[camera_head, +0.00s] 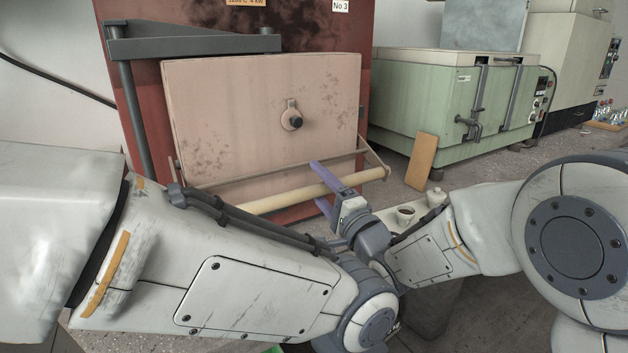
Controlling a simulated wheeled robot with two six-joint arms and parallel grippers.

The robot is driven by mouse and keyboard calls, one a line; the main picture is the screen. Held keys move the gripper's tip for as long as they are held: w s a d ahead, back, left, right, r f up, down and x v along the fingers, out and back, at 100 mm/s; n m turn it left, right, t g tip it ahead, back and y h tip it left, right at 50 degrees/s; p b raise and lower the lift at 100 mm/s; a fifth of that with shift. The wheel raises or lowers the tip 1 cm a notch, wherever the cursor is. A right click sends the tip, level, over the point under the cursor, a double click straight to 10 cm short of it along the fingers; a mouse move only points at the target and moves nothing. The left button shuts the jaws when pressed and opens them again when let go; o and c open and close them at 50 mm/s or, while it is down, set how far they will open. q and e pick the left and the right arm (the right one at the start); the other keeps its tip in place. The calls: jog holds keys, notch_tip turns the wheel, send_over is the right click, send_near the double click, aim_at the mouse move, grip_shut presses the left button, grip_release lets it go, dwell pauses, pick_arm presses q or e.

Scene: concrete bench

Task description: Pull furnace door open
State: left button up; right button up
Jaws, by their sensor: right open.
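The furnace door (235,120) is a pale pink, stained panel with a round dark peephole fitting (292,119). It covers the front of the rust-red furnace (345,30) and looks shut. A pale handle bar (282,198) runs across the door's lower edge on metal brackets. My right gripper (322,187) is open, with one purple finger above the bar and one below it. The bar passes between the fingers in the picture; I cannot tell whether they touch it. My left arm crosses the lower left, and its gripper is not seen.
A grey hinged arm (190,43) and post (135,120) stand at the furnace's left. A green furnace (420,100) stands at the right, with an orange-brown board (421,162) leaning on it. A cup (405,214) sits behind my right forearm.

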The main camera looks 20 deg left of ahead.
jog(key=shift+w+a+r, duration=0.15)
jog(key=shift+w+a, duration=0.2)
jog(key=shift+a, duration=0.15)
grip_shut()
dwell(1.2)
